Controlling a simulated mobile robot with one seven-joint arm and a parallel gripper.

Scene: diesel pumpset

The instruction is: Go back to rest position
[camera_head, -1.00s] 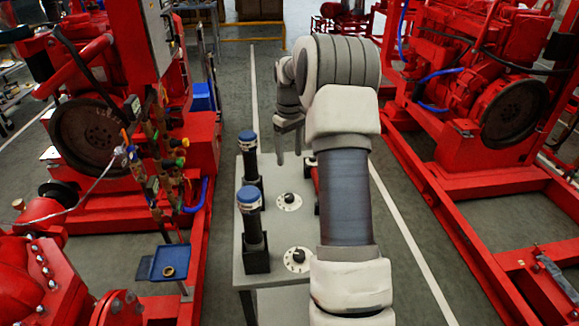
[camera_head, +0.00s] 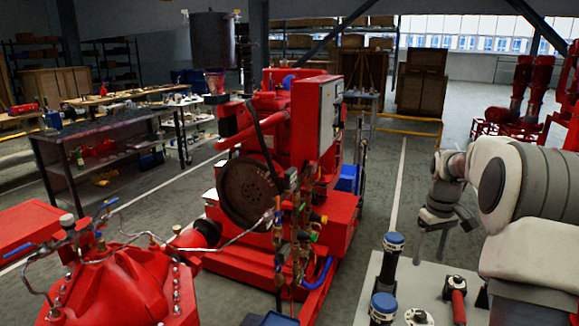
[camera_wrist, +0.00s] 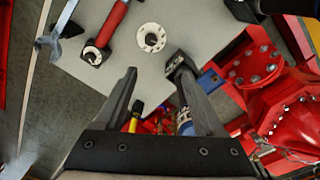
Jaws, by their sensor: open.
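My gripper (camera_head: 432,243) hangs at the right of the head view, above and behind the far edge of the light grey table (camera_head: 372,290). In the wrist view my gripper (camera_wrist: 155,72) has its two dark fingers spread wide apart with nothing between them. The grey table (camera_wrist: 205,22) shows below the fingers. My pale arm fills the right side of the head view and hides part of the table.
On the table are two blue-capped black cylinders (camera_head: 391,262), a red-handled tool (camera_head: 457,303) and a white disc (camera_wrist: 151,38). A red pumpset (camera_head: 275,160) stands left of the table. Shelves and a workbench (camera_head: 90,135) are farther left. Floor behind the table is clear.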

